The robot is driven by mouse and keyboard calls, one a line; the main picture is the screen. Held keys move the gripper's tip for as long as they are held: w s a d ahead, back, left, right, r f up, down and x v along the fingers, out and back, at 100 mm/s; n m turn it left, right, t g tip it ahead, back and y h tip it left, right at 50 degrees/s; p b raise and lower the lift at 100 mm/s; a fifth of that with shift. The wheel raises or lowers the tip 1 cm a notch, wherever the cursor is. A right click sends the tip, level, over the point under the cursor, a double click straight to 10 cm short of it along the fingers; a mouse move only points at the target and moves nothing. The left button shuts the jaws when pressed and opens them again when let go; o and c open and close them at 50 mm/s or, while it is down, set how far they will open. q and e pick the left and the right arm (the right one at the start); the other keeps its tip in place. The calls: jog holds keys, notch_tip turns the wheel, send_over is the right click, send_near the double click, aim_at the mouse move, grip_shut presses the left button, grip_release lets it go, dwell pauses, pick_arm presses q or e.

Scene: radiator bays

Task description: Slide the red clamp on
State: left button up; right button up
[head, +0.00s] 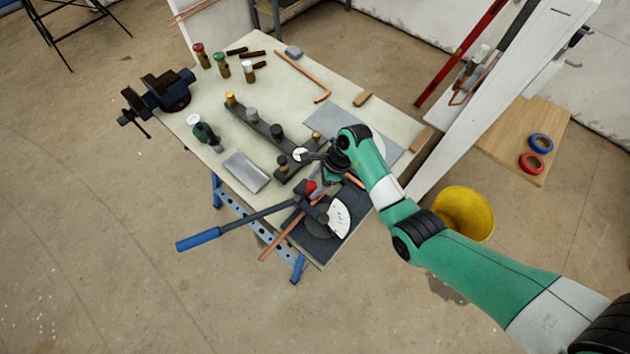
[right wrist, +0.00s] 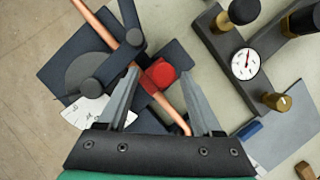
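The red clamp (right wrist: 161,74) is a small block with a round red knob, at the copper pipe (right wrist: 92,22) on the dark pipe bender (right wrist: 88,72). In the head view the red clamp (head: 311,186) shows beside the bender's lever. My right gripper (right wrist: 160,80) is open above it, its two fingers apart on either side of the red block; I cannot tell whether they touch it. In the head view my right gripper (head: 323,168) is partly hidden by its own arm. My left gripper is in neither view.
The bender's lever with a blue handle (head: 198,239) sticks out past the table (head: 285,95). A dark manifold with a white gauge (head: 300,154) stands beside the gripper. A vise (head: 166,90) sits at the far left corner. A yellow bucket (head: 463,213) is on the floor.

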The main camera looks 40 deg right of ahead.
jog(key=p+v, duration=0.3)
jog(key=v, duration=0.8)
jog(key=shift+d+r, duration=0.15)
jog(key=shift+r, duration=0.15)
jog(key=shift+s, duration=0.1)
